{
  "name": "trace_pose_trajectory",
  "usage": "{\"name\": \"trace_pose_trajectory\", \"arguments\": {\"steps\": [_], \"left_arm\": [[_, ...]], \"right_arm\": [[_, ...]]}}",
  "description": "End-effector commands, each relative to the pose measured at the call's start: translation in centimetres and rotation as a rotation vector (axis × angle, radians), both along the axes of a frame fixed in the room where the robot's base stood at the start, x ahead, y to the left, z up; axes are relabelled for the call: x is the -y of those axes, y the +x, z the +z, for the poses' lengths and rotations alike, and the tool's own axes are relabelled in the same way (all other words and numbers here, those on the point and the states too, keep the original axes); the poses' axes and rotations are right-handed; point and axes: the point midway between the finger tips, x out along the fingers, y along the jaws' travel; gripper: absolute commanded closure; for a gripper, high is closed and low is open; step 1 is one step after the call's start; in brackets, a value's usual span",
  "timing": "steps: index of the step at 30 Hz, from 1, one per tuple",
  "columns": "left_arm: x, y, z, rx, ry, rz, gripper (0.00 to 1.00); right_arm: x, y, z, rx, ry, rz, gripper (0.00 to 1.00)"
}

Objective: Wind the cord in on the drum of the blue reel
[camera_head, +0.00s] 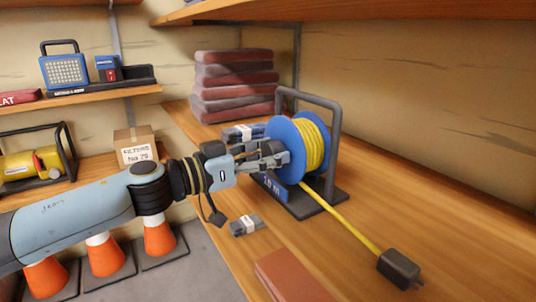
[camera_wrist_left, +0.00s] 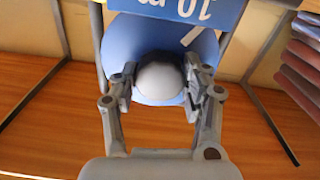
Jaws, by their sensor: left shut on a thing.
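The blue reel (camera_head: 284,129) stands upright in a dark frame on the wooden bench, with yellow cord (camera_head: 315,145) wound on its drum. A free length of the cord runs down to the right across the bench to a black plug (camera_head: 399,268). My left gripper (camera_head: 276,155) is at the reel's near blue side. In the left wrist view, my left gripper (camera_wrist_left: 161,84) is shut on a pale round knob (camera_wrist_left: 159,79) in front of the blue disc (camera_wrist_left: 192,52). The knob is hidden by the fingers in the head view. My right gripper is not in view.
Folded red and grey cloths (camera_head: 235,85) are stacked behind the reel. A small grey strapped bundle (camera_head: 247,226) and a reddish-brown block (camera_head: 293,277) lie on the near bench. The bench right of the cord is clear.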

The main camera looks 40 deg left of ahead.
Motion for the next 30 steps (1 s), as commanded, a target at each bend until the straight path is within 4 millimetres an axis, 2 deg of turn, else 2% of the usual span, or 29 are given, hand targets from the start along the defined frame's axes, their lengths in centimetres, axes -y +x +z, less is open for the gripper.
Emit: {"name": "trace_pose_trajectory", "arguments": {"steps": [11,30], "left_arm": [[0.0,0.0,0.3,0.082,0.194,0.001,0.86],[0.0,0.0,0.1,0.313,0.755,0.000,0.86]], "right_arm": [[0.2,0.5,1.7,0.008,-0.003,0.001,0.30],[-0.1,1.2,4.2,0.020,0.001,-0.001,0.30]]}}
